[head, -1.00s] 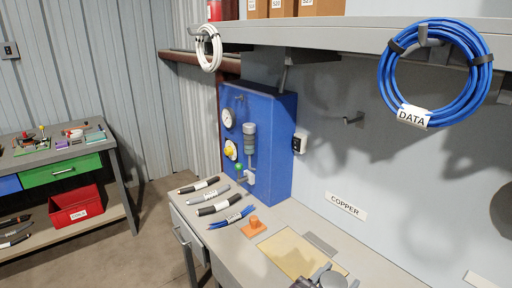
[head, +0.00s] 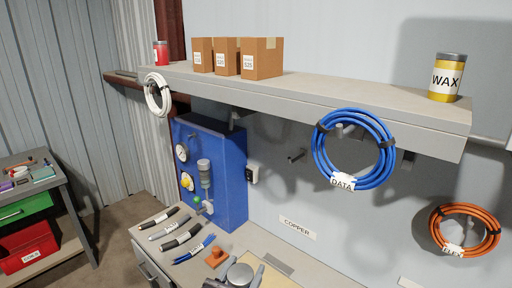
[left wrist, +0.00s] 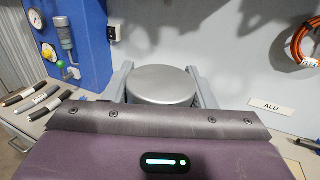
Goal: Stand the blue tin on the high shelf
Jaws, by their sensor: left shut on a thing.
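The high shelf (head: 345,90) runs along the wall in the head view, with a bare stretch between the boxes and the yellow tin. My left gripper (head: 240,275) is low at the bottom edge, over the workbench and below the shelf. It is shut on a round tin whose grey lid (left wrist: 162,84) faces up between the two fingers in the left wrist view. The tin's side is hidden, so its blue colour does not show. My right gripper is not in view.
On the shelf stand a red tin (head: 161,53), cardboard boxes (head: 262,58) and a yellow WAX tin (head: 447,78). A white coil (head: 157,95) and a blue DATA coil (head: 352,150) hang at its front. A blue panel (head: 228,165) stands below.

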